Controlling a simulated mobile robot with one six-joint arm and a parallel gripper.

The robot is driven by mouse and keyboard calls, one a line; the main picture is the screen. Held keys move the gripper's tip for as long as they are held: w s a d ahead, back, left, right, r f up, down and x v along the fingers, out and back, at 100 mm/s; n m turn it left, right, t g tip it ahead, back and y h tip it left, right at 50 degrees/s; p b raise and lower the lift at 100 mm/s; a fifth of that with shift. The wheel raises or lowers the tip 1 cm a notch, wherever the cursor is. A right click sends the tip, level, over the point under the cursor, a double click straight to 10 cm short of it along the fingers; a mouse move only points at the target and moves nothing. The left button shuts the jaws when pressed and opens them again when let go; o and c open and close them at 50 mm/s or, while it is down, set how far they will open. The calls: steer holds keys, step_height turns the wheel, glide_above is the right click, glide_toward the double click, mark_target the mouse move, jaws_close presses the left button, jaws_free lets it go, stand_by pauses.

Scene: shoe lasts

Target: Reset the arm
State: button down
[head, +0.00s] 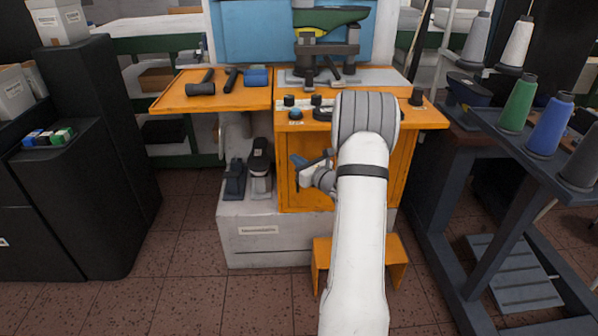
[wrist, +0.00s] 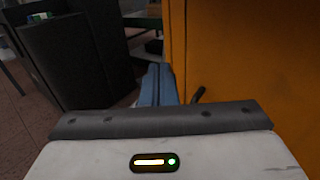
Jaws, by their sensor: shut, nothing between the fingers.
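My gripper (head: 297,161) is in front of the orange cabinet (head: 290,190), left of my white arm in the head view. Its blue fingers also show in the wrist view (wrist: 157,84), together and with nothing visible between them. A dark handle-like bar shows close to the fingers in both views; I cannot tell whether they touch. The arm reaches forward from the bottom of the head view and bends in front of the cabinet, hiding part of it.
An orange side shelf (head: 225,101) holds tools. A dark cabinet (head: 90,160) stands left. A dark rack with thread cones (head: 549,126) stands right. Tiled floor is open at front left.

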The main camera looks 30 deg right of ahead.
steer(key=s+a, duration=0.3)
steer(key=s, duration=0.3)
steer(key=s+a+r+n+g+y+p, duration=0.35)
steer(key=a+r+n, duration=0.25)
steer(key=a, duration=0.3)
steer(key=s+a+r+n+g+y+p, duration=0.2)
steer(key=s+a+r+n+g+p, duration=0.15)
steer(key=a+r+n, duration=0.35)
steer(key=s+a+r+n+g+y+p, duration=0.3)
steer(key=a+r+n+g+p, duration=0.15)
steer(key=a, duration=0.55)
steer(key=s+a+r+n+g+h+p, duration=0.25)
steer(key=s+r+n+p, duration=0.2)
steer(key=s, duration=0.25)
steer(key=s+a+r+n+g+h+p, duration=0.1)
steer(key=s+r+n+g+h+p, duration=0.3)
steer(key=s, duration=0.3)
steer(key=s+d+r+n+t+h+p, duration=0.2)
steer(key=s+d+r+n+h+p, duration=0.2)
steer(key=r+n, duration=0.3)
steer(key=shift+s+d+n+t+h, duration=0.4)
steer(key=shift+s+d+n, duration=0.2)
steer(key=shift+s, duration=0.2)
